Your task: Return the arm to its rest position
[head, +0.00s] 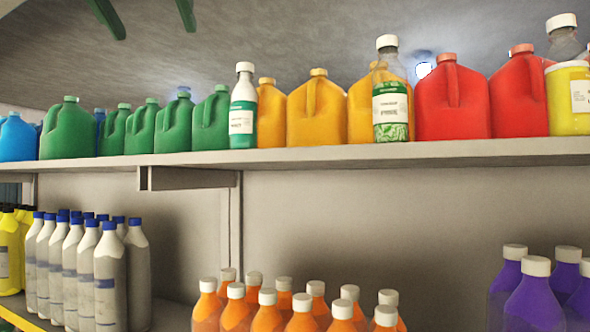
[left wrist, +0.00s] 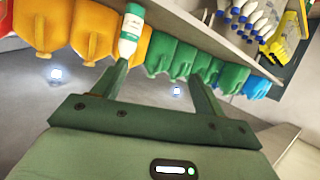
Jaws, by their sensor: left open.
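My left gripper (head: 155,31) shows at the top left of the head view as two dark green fingers, spread apart. In the left wrist view the same gripper (left wrist: 160,70) is open with nothing between its fingers. The upper shelf's containers appear beyond the fingertips there. A white-capped bottle with a green label (left wrist: 131,30) appears just past one finger; it also stands on the upper shelf in the head view (head: 243,108). In the head view the fingers are above the green jugs (head: 68,130) in the picture, apart from them. My right gripper is in neither view.
The upper shelf (head: 330,155) holds a row of green, orange and red jugs (head: 452,100), and a clear bottle (head: 390,95). Below stand grey blue-capped bottles (head: 110,275), orange bottles (head: 268,313) and purple bottles (head: 533,300).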

